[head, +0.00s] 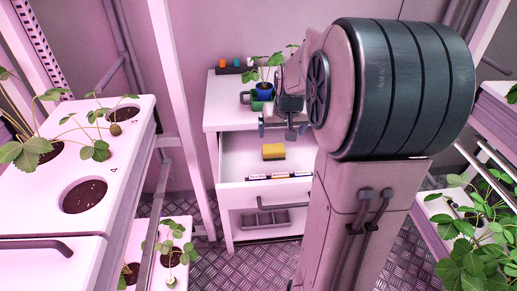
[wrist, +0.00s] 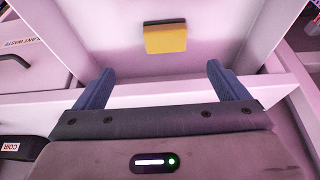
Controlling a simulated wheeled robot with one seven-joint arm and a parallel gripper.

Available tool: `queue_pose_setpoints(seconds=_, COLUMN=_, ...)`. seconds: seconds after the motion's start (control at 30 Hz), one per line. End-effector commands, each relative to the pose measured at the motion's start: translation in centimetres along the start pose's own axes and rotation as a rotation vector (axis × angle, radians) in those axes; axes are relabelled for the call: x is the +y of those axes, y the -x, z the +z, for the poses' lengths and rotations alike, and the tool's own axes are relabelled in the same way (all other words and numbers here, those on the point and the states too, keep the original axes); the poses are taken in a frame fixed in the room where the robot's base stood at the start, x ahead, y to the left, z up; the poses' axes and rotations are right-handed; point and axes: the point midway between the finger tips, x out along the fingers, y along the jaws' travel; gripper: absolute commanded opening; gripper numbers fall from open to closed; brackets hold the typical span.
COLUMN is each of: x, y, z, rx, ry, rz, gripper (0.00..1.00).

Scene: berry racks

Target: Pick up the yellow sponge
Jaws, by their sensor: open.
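The yellow sponge (head: 273,151) with a dark scouring layer lies in the open white drawer (head: 233,168) of a cabinet, in the head view. In the wrist view the sponge (wrist: 165,38) lies on the drawer floor, ahead of the fingers. My gripper (wrist: 155,85) is open and empty, its two blue fingers wide apart near the drawer's edge. In the head view my gripper (head: 285,130) hangs at the cabinet, above the drawer, partly hidden by my arm. The sponge is apart from both fingers.
Plant racks stand at left (head: 75,215) and right (head: 430,210). The drawer floor around the sponge is clear.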

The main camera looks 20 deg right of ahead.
Motion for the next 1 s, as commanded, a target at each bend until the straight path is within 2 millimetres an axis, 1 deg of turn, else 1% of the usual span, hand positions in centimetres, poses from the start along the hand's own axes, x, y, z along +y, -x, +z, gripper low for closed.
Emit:
queue_pose_setpoints(seconds=0.2, x=-0.1, y=-4.1, z=0.1, rx=-0.005, ry=0.002, rz=-0.002, gripper=0.94)
queue_pose_setpoints(seconds=0.33, x=-0.4, y=-6.4, z=0.1, rx=-0.004, ry=0.005, rz=-0.003, gripper=0.94)
queue_pose_setpoints(seconds=0.43, x=-0.4, y=-7.5, z=0.1, rx=-0.003, ry=0.005, rz=-0.003, gripper=0.94)
queue_pose_setpoints(seconds=0.67, x=-0.6, y=-8.9, z=0.0, rx=-0.002, ry=0.005, rz=-0.003, gripper=0.94)
queue_pose_setpoints(seconds=0.83, x=-1.3, y=-11.4, z=-0.2, rx=-0.004, ry=0.007, rz=-0.004, gripper=0.94)
queue_pose_setpoints(seconds=0.9, x=-1.2, y=-12.3, z=-0.3, rx=-0.003, ry=0.005, rz=-0.002, gripper=0.94)
queue_pose_setpoints(seconds=1.0, x=-1.2, y=-13.1, z=-0.3, rx=-0.002, ry=0.005, rz=-0.003, gripper=0.94)
